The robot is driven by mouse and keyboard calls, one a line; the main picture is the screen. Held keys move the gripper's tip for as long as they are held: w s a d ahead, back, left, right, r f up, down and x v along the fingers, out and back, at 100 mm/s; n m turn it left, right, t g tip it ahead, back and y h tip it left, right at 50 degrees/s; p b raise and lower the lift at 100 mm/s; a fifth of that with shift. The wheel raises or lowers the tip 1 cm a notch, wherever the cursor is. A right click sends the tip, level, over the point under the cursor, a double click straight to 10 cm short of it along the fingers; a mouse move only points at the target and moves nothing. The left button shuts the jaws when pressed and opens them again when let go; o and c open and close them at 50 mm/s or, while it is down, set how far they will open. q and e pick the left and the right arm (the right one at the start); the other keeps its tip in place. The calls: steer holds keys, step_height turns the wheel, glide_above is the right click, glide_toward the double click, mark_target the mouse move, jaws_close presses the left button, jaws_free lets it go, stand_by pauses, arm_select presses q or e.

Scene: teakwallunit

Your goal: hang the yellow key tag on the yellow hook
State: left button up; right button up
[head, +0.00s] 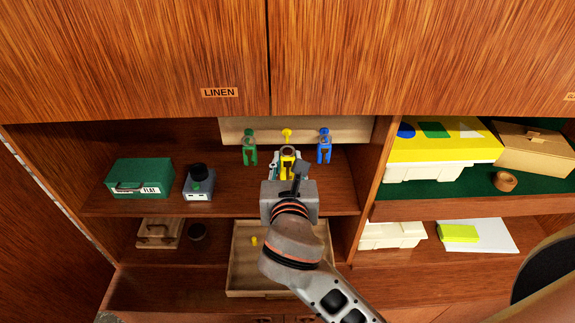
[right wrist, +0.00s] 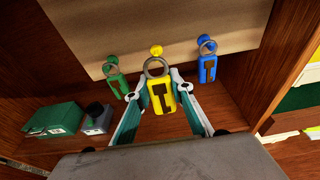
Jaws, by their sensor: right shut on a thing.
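The yellow key tag (right wrist: 163,97) is held upright between the fingers of my right gripper (right wrist: 157,86), its metal ring at the top. The tag also shows in the head view (head: 287,157), partly hidden by my right gripper (head: 287,165). The yellow hook (head: 287,133) sticks out of the pale board, between the green and blue hooks. In the right wrist view the yellow hook (right wrist: 156,50) appears just above the ring, and I see no clear overlap between them. My left gripper is not in view.
A green tag (head: 250,152) and a blue tag (head: 324,150) hang close on either side. The pale board (head: 350,129) is behind them. A green box (head: 140,178) and a grey device (head: 199,184) stand on the shelf at left. An open drawer (head: 240,280) is below.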

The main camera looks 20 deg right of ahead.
steer(key=x, duration=0.6)
stand_by(0.7)
steer(key=shift+f, duration=0.15)
stand_by(0.6)
steer(key=o, duration=1.1)
